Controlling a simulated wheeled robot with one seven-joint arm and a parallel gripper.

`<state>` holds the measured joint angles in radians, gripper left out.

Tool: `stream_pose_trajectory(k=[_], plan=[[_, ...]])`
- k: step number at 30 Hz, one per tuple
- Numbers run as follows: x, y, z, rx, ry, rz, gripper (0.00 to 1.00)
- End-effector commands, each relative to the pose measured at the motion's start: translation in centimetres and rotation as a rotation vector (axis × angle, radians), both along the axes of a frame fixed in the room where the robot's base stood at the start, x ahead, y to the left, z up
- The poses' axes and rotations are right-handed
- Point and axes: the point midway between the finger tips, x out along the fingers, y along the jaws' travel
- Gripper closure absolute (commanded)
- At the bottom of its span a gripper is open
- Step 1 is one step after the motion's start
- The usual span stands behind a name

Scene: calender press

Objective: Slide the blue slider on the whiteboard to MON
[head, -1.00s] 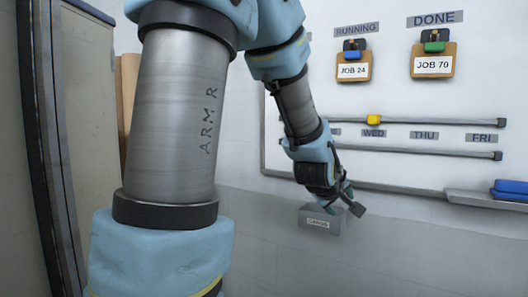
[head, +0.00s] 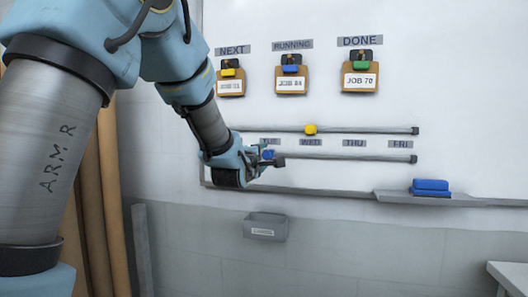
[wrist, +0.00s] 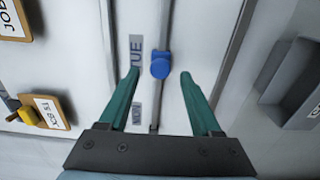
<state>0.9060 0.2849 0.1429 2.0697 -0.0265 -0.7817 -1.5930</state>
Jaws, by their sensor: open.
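The blue slider (head: 268,154) sits on the lower rail (head: 345,157) of the whiteboard, beside the TUE label. I see gaps between both fingers and the knob. Depth to the board is unclear.
A yellow slider (head: 310,129) is on the upper rail above WED. Job boards (head: 360,76) hang above. A blue eraser (head: 431,185) rests on the ledge at lower right. A grey wall bin (head: 265,226) hangs below the whiteboard.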

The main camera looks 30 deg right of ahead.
Motion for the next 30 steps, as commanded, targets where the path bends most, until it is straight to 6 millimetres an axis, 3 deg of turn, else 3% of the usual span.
stream_pose_trajectory(k=[9,20,30], plan=[[2.6,-2.5,0.0,0.003,0.0,-0.001,0.35],[2.9,-2.7,-0.1,0.001,0.0,0.0,0.36],[2.9,-2.7,-0.1,0.001,0.0,0.0,0.74]])
